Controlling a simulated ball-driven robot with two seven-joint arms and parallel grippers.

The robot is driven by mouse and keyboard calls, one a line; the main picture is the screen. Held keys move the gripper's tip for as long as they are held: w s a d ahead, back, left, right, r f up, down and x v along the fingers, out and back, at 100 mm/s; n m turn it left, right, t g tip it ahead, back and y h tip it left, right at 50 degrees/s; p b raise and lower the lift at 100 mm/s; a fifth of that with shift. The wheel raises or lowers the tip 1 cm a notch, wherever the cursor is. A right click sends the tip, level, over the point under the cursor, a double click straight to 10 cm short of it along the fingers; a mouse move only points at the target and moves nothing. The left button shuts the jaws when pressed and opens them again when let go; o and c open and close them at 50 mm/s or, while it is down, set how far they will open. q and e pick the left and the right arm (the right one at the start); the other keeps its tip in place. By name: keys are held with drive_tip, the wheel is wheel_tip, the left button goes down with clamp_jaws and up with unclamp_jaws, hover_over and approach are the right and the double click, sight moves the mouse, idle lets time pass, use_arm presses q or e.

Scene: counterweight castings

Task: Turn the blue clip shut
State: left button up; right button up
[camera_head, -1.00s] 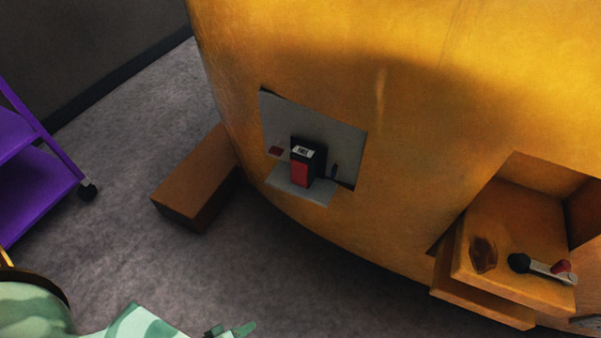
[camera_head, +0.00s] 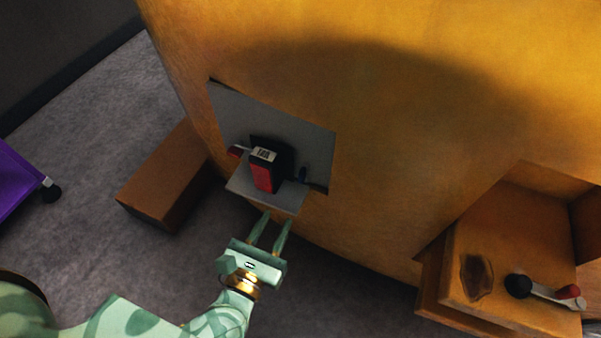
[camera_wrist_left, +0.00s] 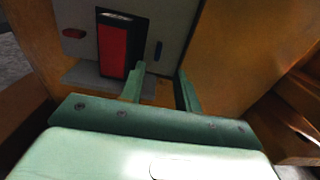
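The blue clip (camera_head: 302,174) is a small dark blue upright piece on the grey panel (camera_head: 310,140), right of a black and red block (camera_head: 264,177). It also shows in the left wrist view (camera_wrist_left: 158,50), standing upright above the gap between my fingers. My left gripper (camera_head: 278,216) is open and empty, its fingers pointing at the recess from just below and in front of the grey ledge (camera_head: 273,197). In the left wrist view the fingertips are apart, short of the clip. My right gripper is not in view.
A small red clip (camera_head: 236,151) sits left of the block. The panel is set in a large curved orange body (camera_head: 390,130). A brown box (camera_head: 160,185) lies at the left; a purple cart (camera_head: 18,180) stands beyond. At right, an orange ledge holds a lever (camera_head: 545,293).

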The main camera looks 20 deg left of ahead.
sight(300, 176)
use_arm(q)
drive_tip(key=w, duration=0.8)
drive_tip(key=w+b, duration=0.1)
drive_tip(key=w, duration=0.4)
drive_tip(key=shift+d, duration=0.25)
clamp_jaws()
